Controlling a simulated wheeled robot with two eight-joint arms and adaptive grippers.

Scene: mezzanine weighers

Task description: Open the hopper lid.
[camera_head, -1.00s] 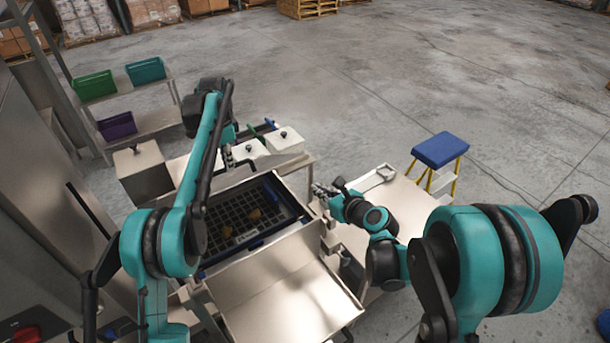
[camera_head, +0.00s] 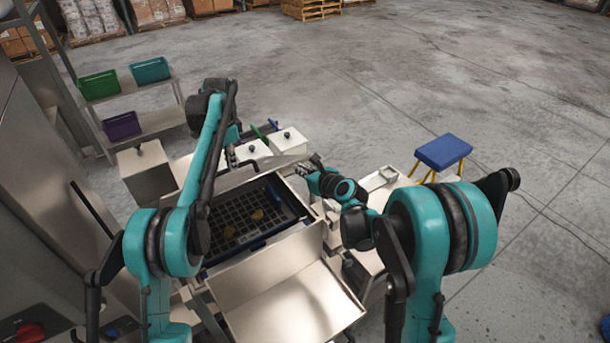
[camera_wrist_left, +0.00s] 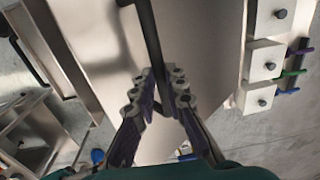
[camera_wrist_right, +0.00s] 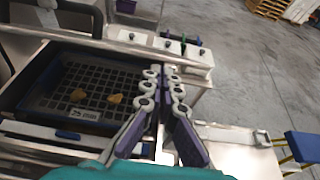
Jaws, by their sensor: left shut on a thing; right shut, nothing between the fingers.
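My left gripper (camera_head: 231,157) is at the back edge of the hopper. In the left wrist view its fingers (camera_wrist_left: 164,82) are closed around a dark bar handle (camera_wrist_left: 149,35) on a broad steel panel (camera_wrist_left: 200,65), which looks like the hopper lid. In the head view the hopper's dark grid (camera_head: 232,222) is uncovered, with brown lumps on it. The lid's exact angle is hard to tell. My right gripper (camera_head: 308,164) is shut and empty near the hopper's back right corner. In the right wrist view its fingers (camera_wrist_right: 164,82) overlap the hopper's right side.
A steel tray (camera_head: 290,305) lies in front of the hopper. Small lidded bins (camera_head: 288,140) stand behind it. A steel side table (camera_head: 385,178) and a blue-topped step stool (camera_head: 443,151) stand to the right. A rack with colored bins (camera_head: 150,70) is at the back left.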

